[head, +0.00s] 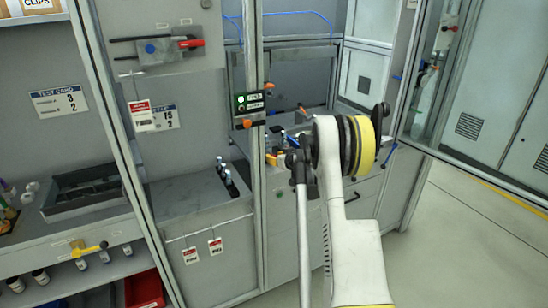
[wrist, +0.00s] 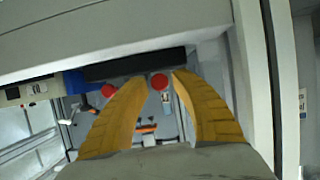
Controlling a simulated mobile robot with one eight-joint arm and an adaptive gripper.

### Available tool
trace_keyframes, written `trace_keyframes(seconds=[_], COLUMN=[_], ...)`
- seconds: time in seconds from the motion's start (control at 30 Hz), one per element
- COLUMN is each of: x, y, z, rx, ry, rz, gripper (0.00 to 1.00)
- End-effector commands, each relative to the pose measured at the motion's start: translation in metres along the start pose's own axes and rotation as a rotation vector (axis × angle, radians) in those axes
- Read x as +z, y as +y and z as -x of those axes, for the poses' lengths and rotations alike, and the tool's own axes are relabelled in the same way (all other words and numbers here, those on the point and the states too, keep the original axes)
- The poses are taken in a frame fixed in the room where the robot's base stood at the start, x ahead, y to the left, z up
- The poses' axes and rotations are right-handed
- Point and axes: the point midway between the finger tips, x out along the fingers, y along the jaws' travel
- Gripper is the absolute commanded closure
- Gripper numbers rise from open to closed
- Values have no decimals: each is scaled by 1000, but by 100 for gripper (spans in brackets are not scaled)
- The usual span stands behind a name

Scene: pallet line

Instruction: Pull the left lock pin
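In the wrist view two red round knobs sit below a dark bar (wrist: 135,65); they look like lock pin heads. One red knob (wrist: 159,81) shows in the gap between my fingertips. The other red knob (wrist: 108,90) is left of it, outside my left finger. My gripper (wrist: 158,77) is open, with two curved yellow fingers and nothing visibly held between them. I cannot tell whether the fingers touch the knob. In the head view my arm reaches towards the middle bay and largely hides the gripper; no lock pin can be made out there.
In the wrist view a blue and pale cylinder (wrist: 65,85) lies left of the knobs, and a grey upright post (wrist: 258,80) stands close on the right. In the head view a frame post (head: 258,200) stands left of my arm; clear floor (head: 460,240) lies right.

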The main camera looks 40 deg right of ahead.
Motion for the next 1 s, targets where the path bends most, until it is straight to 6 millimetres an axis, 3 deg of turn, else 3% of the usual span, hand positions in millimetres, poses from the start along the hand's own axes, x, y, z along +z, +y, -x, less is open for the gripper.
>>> trace_keyframes(seconds=[0.43,0.8,1.0], x=[0,0,0], y=[0,1,0], z=[9,87,114], rx=[1,2,1], ry=[1,0,1], rz=[-1,-1,-1], gripper=[59,59,59])
